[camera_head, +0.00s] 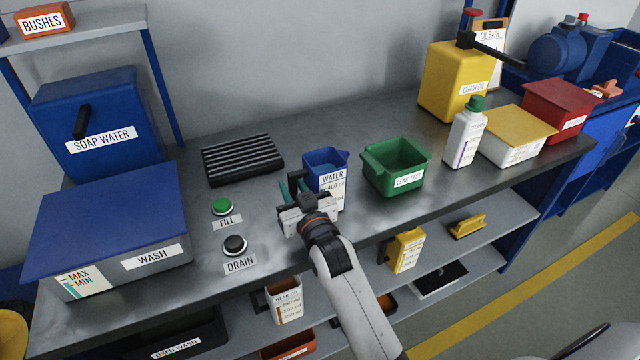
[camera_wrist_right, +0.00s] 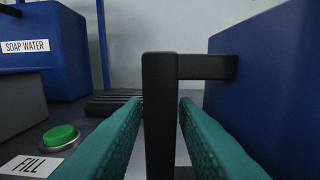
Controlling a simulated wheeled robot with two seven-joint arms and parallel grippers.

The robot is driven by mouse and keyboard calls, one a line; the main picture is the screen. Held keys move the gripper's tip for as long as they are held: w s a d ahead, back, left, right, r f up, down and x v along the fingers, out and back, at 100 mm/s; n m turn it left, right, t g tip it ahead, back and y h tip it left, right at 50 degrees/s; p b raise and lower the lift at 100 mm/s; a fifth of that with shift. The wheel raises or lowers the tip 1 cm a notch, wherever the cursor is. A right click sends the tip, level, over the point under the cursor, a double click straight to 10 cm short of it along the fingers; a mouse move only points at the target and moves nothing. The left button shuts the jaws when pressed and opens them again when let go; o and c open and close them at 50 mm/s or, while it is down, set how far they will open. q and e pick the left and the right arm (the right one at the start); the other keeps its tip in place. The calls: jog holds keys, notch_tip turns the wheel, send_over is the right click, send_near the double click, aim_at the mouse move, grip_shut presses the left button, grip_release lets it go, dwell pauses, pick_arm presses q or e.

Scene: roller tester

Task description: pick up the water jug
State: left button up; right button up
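The water jug (camera_head: 327,165) is a blue open-topped container with a white "WATER" label, standing upright on the grey bench. Its black handle (camera_head: 296,182) is on its left side. In the right wrist view the handle (camera_wrist_right: 159,110) stands upright between the two teal finger pads, with the jug's blue wall (camera_wrist_right: 270,80) to the right. My left gripper does not show in either view.
The green "LEAK TEST" bin (camera_head: 396,168) stands just right of the jug. A black ribbed rack (camera_head: 243,159) lies behind to the left. The green FILL button (camera_head: 222,206) and black DRAIN button (camera_head: 235,246) are left of my gripper. The blue-lidded wash tank (camera_head: 110,225) stands farther left.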

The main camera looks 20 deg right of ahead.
jog(key=shift+w, duration=0.15)
grip_shut()
jog(key=shift+r, duration=0.35)
